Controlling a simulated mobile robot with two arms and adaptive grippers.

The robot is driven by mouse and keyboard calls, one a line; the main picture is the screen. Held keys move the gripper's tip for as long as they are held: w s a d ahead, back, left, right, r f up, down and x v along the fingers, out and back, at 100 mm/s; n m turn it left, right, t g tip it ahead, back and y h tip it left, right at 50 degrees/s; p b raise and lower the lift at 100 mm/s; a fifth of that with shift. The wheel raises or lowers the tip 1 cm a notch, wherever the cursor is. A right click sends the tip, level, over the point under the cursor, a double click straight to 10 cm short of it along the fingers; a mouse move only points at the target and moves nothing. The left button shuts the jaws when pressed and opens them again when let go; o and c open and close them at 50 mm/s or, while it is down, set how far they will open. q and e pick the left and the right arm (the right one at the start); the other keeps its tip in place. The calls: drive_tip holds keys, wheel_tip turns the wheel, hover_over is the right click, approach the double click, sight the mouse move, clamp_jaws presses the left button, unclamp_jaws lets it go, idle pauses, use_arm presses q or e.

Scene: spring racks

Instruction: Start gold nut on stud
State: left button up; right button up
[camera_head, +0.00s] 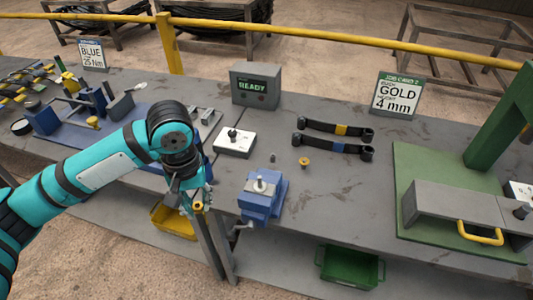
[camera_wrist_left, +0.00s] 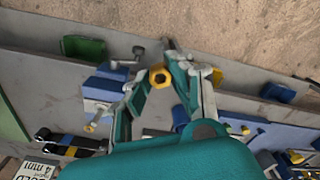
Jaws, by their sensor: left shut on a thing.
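My left gripper (camera_head: 198,206) is shut on a gold nut (camera_head: 198,206), held out past the bench's front edge, left of the blue vise. In the left wrist view, the gold nut (camera_wrist_left: 159,76) sits between the fingertips, its dark hole visible. The blue vise (camera_head: 258,207) stands at the front edge with a pale metal piece upright on top, perhaps the stud; the vise also shows in the left wrist view (camera_wrist_left: 101,90). The nut is apart from the vise. Another gold part (camera_head: 304,162) lies on the bench beside a small grey pin (camera_head: 272,157). My right gripper is out of view.
A white block with a black knob (camera_head: 234,143) and a READY box (camera_head: 255,84) stand behind the vise. Two dark bars (camera_head: 335,129) lie right of them. A green press (camera_head: 440,200) fills the right. A yellow bin (camera_head: 174,222) and a green bin (camera_head: 351,268) sit below.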

use_arm(q)
drive_tip(key=w+d+r+n+p, duration=0.3)
drive_tip(key=w+d, duration=0.3)
drive_tip(key=w, duration=0.1)
drive_tip(key=n+p, duration=0.3)
hover_over(260, 177)
drive_tip(key=shift+d+r, duration=0.1)
drive_tip(key=shift+r, duration=0.35)
drive_tip(key=shift+w+f+b, duration=0.1)
drive_tip(key=shift+b, duration=0.2)
drive_tip(key=shift+p, duration=1)
wheel_tip(260, 177, down, 4)
drive_tip(key=shift+r+b, duration=0.1)
drive_tip(key=shift+b, duration=0.45)
drive_tip(key=shift+f, duration=0.75)
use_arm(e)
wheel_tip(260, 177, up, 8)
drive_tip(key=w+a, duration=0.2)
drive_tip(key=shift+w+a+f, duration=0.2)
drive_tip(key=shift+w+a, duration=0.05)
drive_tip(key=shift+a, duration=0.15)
use_arm(q)
drive_tip(key=shift+p, duration=0.6)
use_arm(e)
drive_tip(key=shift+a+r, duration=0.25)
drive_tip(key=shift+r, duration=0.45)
